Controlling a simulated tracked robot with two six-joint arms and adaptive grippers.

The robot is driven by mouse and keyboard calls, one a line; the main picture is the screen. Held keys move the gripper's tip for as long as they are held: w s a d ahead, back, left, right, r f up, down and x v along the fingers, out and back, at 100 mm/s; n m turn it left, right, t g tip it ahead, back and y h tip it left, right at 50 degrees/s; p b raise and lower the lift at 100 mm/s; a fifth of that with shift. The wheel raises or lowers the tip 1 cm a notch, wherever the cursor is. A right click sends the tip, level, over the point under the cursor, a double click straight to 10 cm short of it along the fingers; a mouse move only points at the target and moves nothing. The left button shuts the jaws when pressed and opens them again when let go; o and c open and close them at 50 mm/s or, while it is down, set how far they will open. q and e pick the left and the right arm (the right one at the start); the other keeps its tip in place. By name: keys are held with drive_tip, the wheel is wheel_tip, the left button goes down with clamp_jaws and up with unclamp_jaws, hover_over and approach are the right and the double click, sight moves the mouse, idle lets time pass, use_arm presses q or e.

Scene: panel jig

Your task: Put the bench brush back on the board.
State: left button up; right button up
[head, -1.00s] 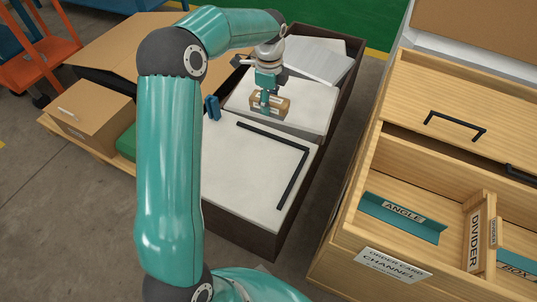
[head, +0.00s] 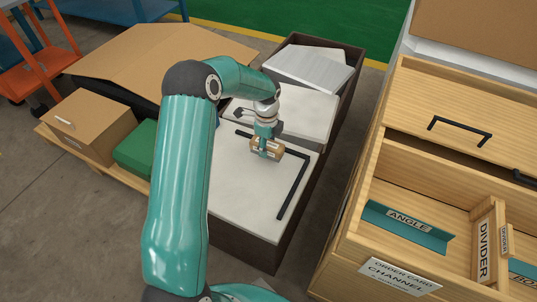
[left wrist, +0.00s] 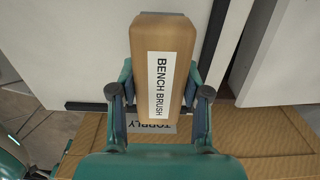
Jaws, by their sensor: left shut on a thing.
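The bench brush is a tan wooden block; its white label reads BENCH BRUSH in the left wrist view (left wrist: 178,60). My left gripper (head: 265,150) is shut on it, with a finger on each side of the block (left wrist: 158,122). In the head view the brush (head: 272,150) is over the near white panel (head: 240,200), by the far part of a black L-shaped strip (head: 293,188). I cannot tell whether it touches the panel. I cannot tell which surface is the board. My right gripper is not in view.
Another white panel (head: 305,108) and a grey metal sheet (head: 310,70) lie farther back in the dark bin. A wooden drawer unit (head: 345,240) with an ANGLE piece (head: 405,222) and dividers stands at right. A cardboard box (head: 90,125) and green box (head: 135,148) are at left.

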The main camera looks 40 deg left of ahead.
use_arm(q)
drive_tip(key=shift+f, duration=1.8)
drive_tip(key=shift+f+b, duration=0.1)
drive_tip(key=shift+b, duration=0.25)
drive_tip(key=o, duration=1.1)
wheel_tip(320, 180, up, 12)
drive_tip(key=shift+r+p, duration=0.15)
drive_tip(key=shift+p, duration=1.1)
